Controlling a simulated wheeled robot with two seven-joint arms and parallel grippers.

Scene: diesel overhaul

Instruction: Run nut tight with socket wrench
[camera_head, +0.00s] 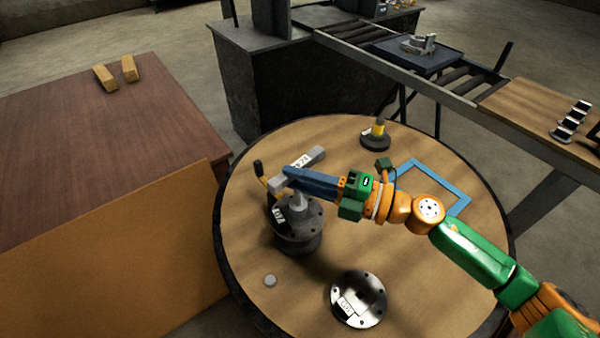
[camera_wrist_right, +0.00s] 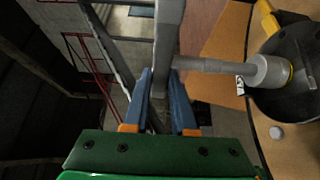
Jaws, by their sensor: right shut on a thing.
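My right gripper (camera_head: 290,174) has its blue fingers closed on the grey bar handle of the socket wrench (camera_head: 312,157). In the right wrist view the handle (camera_wrist_right: 168,35) runs between the two fingers (camera_wrist_right: 160,90). The wrench's shank and socket (camera_head: 298,201) point down onto the dark round flanged assembly (camera_head: 297,240) on the round table. In the wrist view the socket end (camera_wrist_right: 266,71) meets the assembly (camera_wrist_right: 292,98) at a yellow ring. The nut itself is hidden, so I cannot tell how it sits. My left gripper is not in view.
On the round table (camera_head: 240,222) are a flanged disc (camera_head: 372,293), a small grey disc (camera_head: 270,281), a blue frame (camera_head: 455,192) and a dark yellow-topped piece (camera_head: 376,139). A black-knobbed lever (camera_head: 259,169) stands close left of the wrench. A wooden bench (camera_head: 90,150) is at left.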

